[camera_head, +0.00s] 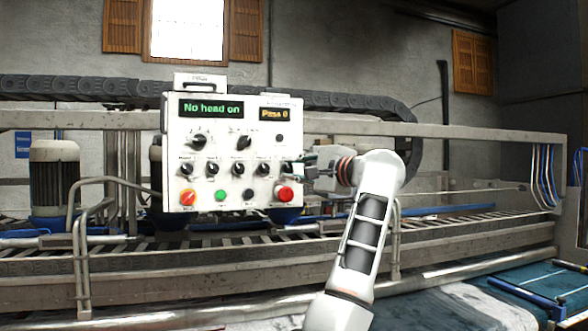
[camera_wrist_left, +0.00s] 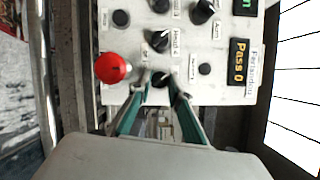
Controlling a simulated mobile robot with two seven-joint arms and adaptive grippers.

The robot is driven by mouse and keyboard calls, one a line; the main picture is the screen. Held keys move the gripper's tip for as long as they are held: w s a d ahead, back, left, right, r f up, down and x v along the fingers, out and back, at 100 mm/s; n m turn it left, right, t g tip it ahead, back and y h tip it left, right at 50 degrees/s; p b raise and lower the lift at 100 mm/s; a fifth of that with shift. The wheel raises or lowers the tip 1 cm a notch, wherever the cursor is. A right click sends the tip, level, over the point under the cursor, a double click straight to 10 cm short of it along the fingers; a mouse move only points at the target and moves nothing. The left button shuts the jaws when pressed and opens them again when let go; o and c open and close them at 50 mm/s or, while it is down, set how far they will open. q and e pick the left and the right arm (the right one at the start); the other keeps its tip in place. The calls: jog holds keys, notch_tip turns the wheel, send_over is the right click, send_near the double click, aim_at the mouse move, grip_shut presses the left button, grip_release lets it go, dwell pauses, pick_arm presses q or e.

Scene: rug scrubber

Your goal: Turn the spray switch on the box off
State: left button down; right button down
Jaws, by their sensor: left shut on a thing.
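The white control box (camera_head: 219,155) stands upright in the middle of the head view. Its front carries several black knobs in two rows. The small labels are too blurred to tell which knob is the spray switch. My left gripper (camera_head: 293,168) reaches the box's right edge, at the rightmost knob of the lower row. In the left wrist view its two fingers (camera_wrist_left: 158,92) are shut on this black knob (camera_wrist_left: 160,79), one on each side. The fingers partly hide the knob, and its setting is hard to read. My right gripper is in neither view.
A red push button (camera_head: 285,194) sits just below the held knob; it is close to one finger in the wrist view (camera_wrist_left: 112,68). Another black knob (camera_wrist_left: 158,41) is beside it. The displays read "No head on" (camera_head: 211,108) and "Pass 0" (camera_head: 274,114). A metal rail (camera_head: 470,134) runs behind.

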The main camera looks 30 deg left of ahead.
pick_arm(q)
jog(key=c, duration=1.9)
grip_release()
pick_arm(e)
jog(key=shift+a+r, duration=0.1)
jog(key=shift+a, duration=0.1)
pick_arm(q)
jog(key=shift+r, duration=0.1)
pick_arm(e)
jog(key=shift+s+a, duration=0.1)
